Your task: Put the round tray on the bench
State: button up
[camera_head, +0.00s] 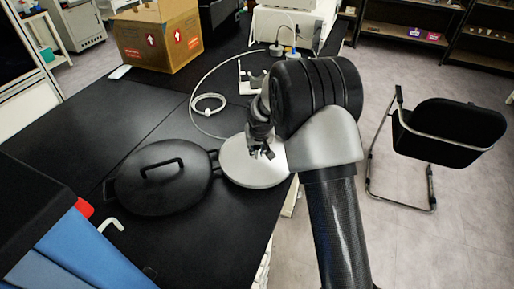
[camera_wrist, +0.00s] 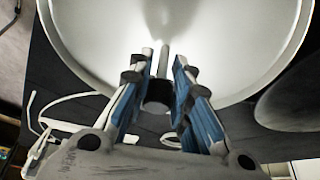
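The round tray (camera_head: 240,172) is a pale, smooth disc at the right edge of the black bench (camera_head: 226,239), beside a black lidded pot. I cannot tell whether it rests on the bench or hangs just above it. My gripper (camera_head: 265,150) is over the tray's upper part. In the wrist view the tray (camera_wrist: 90,40) fills the top, and my gripper (camera_wrist: 163,57) points at it. The fingertips are apart, with a thin grey bar and a dark round piece between them. I cannot tell whether the fingers press on these.
The black pot (camera_head: 160,185) stands close left of the tray. A white cable coil (camera_head: 208,104) lies behind it. A cardboard box (camera_head: 158,38) stands at the back left, and blue items (camera_head: 85,250) stand front left. A black chair (camera_head: 450,130) is on the floor at right.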

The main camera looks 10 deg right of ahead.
jog(key=o, duration=0.5)
jog(key=shift+c, duration=0.2)
jog(key=shift+r, duration=0.1)
